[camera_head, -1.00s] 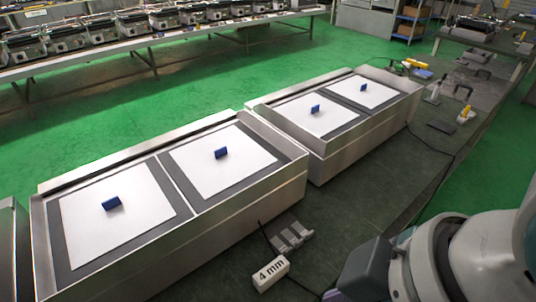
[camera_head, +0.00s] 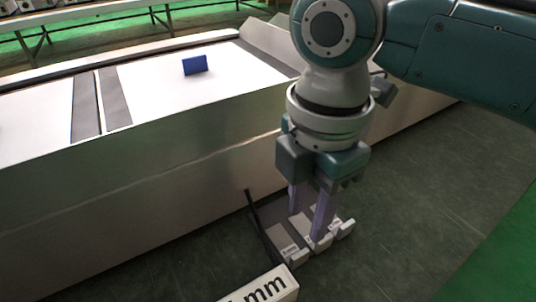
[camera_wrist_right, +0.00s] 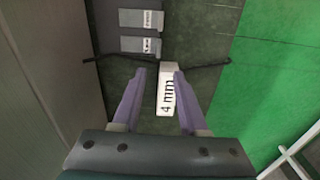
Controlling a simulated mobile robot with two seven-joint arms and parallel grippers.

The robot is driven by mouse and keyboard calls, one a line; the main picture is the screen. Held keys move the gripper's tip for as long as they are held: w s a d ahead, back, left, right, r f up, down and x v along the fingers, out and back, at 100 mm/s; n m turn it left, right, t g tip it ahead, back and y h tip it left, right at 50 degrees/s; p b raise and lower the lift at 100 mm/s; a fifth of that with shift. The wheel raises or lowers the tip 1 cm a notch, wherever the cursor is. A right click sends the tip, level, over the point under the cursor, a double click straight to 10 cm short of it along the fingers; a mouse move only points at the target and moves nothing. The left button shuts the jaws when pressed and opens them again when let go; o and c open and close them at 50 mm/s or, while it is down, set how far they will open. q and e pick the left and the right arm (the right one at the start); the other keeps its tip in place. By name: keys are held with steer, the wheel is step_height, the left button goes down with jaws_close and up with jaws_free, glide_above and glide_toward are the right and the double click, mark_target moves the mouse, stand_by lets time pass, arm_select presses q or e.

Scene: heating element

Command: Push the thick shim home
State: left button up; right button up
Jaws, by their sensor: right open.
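My right gripper (camera_head: 306,226) is open, pointing down in front of the metal bench side, above a group of grey shims (camera_head: 282,246) with white labels on the floor. Its fingers hide part of the shims. Which shim is the thick one I cannot tell; the labels are too small to read. In the right wrist view, two labelled grey shims (camera_wrist_right: 140,18) lie beyond the open fingers (camera_wrist_right: 160,73). A white block marked 4 mm (camera_wrist_right: 167,92) shows between the fingers there, and in the head view (camera_head: 262,287) it is cut off by the bottom edge. My left gripper is not in view.
The metal bench (camera_head: 160,175) carries white panels, one with a blue upright piece (camera_head: 195,65). A black cable (camera_head: 262,228) runs past the shims. Dark floor (camera_head: 425,190) is clear to the right, with green floor (camera_head: 500,250) beyond.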

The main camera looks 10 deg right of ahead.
mark_target(299, 252)
steer(key=f+b, duration=0.1)
steer(key=f, duration=0.2)
steer(key=f+b, duration=0.2)
steer(key=f, duration=0.2)
steer(key=f+b, duration=0.1)
steer(key=f, duration=0.2)
steer(key=shift+w+d+f, duration=0.1)
steer(key=shift+w+f, duration=0.15)
steer(key=shift+f, duration=0.1)
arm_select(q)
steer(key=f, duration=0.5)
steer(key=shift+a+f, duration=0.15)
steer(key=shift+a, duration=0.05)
arm_select(e)
jaws_close()
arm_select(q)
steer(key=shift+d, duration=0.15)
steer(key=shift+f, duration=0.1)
arm_select(e)
steer(key=shift+w, duration=0.1)
